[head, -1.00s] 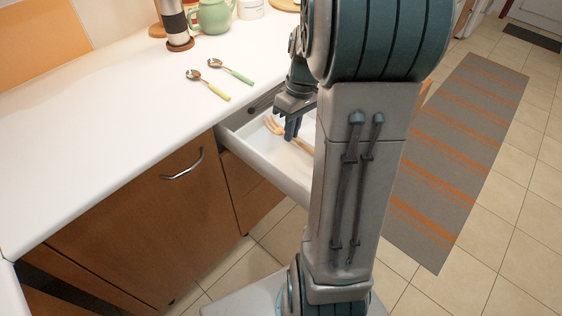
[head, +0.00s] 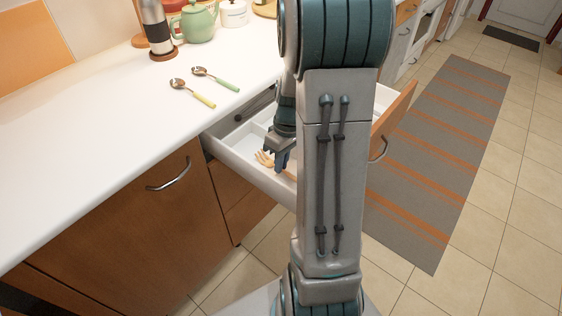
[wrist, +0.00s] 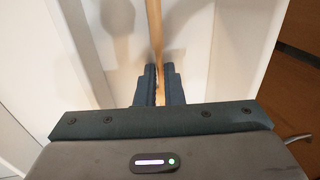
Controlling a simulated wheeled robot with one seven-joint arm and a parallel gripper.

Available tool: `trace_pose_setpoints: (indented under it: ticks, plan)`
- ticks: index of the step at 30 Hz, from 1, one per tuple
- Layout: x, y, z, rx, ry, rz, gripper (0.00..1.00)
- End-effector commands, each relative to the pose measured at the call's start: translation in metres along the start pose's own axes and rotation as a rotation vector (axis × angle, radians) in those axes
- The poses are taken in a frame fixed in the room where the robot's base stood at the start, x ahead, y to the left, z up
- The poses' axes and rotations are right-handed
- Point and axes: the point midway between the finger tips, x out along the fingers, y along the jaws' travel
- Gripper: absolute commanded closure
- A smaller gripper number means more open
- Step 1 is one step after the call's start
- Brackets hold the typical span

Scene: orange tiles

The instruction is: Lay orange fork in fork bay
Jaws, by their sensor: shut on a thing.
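My gripper (head: 278,164) is low over the open drawer, shut on the orange fork (head: 264,158). I cannot tell which bay is the fork bay, or whether the fork touches the drawer floor.
Two spoons, one yellow-handled (head: 203,100) and one green-handled (head: 228,85), lie on the white counter (head: 110,130). A green teapot (head: 196,22), a metal flask (head: 156,25) and a white jar (head: 233,13) stand behind. A striped rug (head: 440,150) lies on the floor at right.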

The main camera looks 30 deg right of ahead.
Motion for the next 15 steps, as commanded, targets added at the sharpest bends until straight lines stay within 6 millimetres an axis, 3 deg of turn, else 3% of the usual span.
trace_pose_setpoints:
  ticks: [4,7,15]
  plan:
    - [0.0042,0.0006,-0.0002,0.0,0.0,0.0,1.0]
    - [0.003,0.0004,-0.0002,0.0,0.0,0.0,0.7]
    - [0.003,0.0014,0.0003,0.002,0.0,0.001,0.7]
